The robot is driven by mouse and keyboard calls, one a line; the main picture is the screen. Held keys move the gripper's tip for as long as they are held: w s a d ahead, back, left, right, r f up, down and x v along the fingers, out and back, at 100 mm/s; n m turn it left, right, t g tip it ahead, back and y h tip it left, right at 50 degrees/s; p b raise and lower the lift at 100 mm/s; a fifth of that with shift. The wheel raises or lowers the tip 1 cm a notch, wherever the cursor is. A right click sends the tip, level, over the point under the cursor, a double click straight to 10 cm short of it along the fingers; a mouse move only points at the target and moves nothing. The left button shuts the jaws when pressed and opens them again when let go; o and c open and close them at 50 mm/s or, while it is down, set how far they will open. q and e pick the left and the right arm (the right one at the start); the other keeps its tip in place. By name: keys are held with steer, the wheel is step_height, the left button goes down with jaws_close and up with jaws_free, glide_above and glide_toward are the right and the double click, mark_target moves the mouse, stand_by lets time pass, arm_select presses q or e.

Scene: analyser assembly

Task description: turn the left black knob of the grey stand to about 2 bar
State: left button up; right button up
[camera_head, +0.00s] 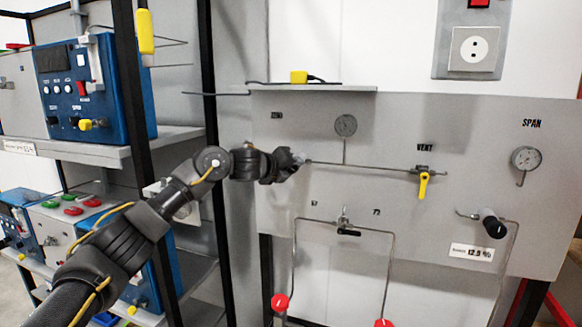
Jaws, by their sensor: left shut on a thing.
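The grey stand (400,125) is an upright panel with pipes and gauges. My left gripper (298,160) is at its upper left, at the left end of a thin horizontal pipe. It is shut on the left black knob, which is mostly hidden behind the fingers. The left gauge (345,124) is up and right of the gripper; its needle is too small to read. A right black knob (494,227) sits at the lower right, below the right gauge (526,159). My right gripper is not in view.
A yellow valve handle (424,185) and a black-handled valve (346,231) are on the panel. Red caps (280,302) are at the bottom. A shelf rack with a blue instrument (105,75) stands at left, its black post (140,120) near my arm.

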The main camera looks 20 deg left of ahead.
arm_select(q)
steer(key=m+y, duration=0.2)
steer(key=m, duration=0.1)
steer(key=shift+f+m+g, duration=0.1)
steer(key=shift+m+g, duration=0.2)
steer(key=shift+m, duration=0.1)
steer(key=shift+y, duration=0.3)
steer(key=o, duration=1)
steer(key=b+v, duration=0.5)
steer(key=v, duration=0.5)
steer(key=shift+s+a, duration=0.1)
steer(key=shift+s, duration=0.3)
